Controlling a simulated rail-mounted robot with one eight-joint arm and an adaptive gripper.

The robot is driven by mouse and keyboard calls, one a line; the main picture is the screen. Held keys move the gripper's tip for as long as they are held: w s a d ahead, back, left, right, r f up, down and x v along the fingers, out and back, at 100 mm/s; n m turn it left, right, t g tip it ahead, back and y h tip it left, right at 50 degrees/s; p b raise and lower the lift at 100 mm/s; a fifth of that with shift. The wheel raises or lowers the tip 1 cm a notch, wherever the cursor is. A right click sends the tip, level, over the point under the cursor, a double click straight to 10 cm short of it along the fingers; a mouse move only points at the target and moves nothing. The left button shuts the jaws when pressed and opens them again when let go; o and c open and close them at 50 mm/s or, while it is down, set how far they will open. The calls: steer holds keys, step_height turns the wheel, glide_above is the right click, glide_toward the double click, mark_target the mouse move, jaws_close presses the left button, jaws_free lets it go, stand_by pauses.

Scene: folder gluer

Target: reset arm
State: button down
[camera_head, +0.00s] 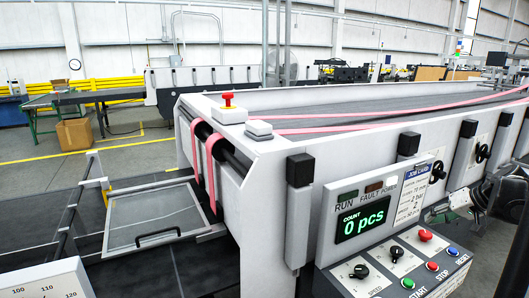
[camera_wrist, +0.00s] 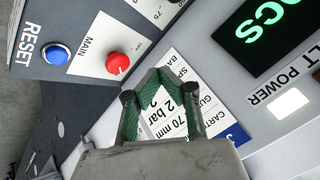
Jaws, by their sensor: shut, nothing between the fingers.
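My gripper (camera_wrist: 159,78) is shut and empty in the wrist view, in front of the printed job card (camera_wrist: 212,92) on the machine's panel. I cannot tell whether it touches the card. Part of my arm shows at the right edge of the head view. The folder gluer's control box (camera_head: 395,268) carries a blue RESET button (camera_head: 453,251), a red knob (camera_head: 425,235), a black speed knob (camera_head: 360,271) and green and red buttons. In the wrist view, the blue RESET button (camera_wrist: 55,54) and red MAIN knob (camera_wrist: 117,63) lie left of my gripper.
The count display (camera_head: 362,220) reads 0 pcs in green. A red emergency button (camera_head: 227,99) sits on the machine's near corner. Pink belts (camera_head: 350,128) run along its top. A framed grey plate (camera_head: 153,219) lies at the left. A cardboard box (camera_head: 75,134) stands farther back.

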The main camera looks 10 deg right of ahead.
steer(key=s+a+r+n+g+h+b, duration=0.1)
steer(key=a+r, duration=0.1)
steer(key=a, duration=1.2)
steer(key=a+r+n+g+b, duration=0.1)
steer(key=a+r, duration=0.1)
steer(key=a, duration=1.2)
steer(key=s+a+f+n+h+b, duration=0.1)
steer(key=s+a+f, duration=0.2)
steer(key=s+a, duration=0.4)
steer(key=s+a+f+n+t+b, duration=0.1)
steer(key=s+a+f+b, duration=0.1)
steer(key=s+a, duration=0.5)
steer(key=a+f, duration=0.1)
steer(key=a, duration=0.3)
steer(key=shift+s+a+n+t+h, duration=0.2)
steer(key=shift+s+n+t+h, duration=0.1)
steer(key=shift+s+n+h, duration=0.1)
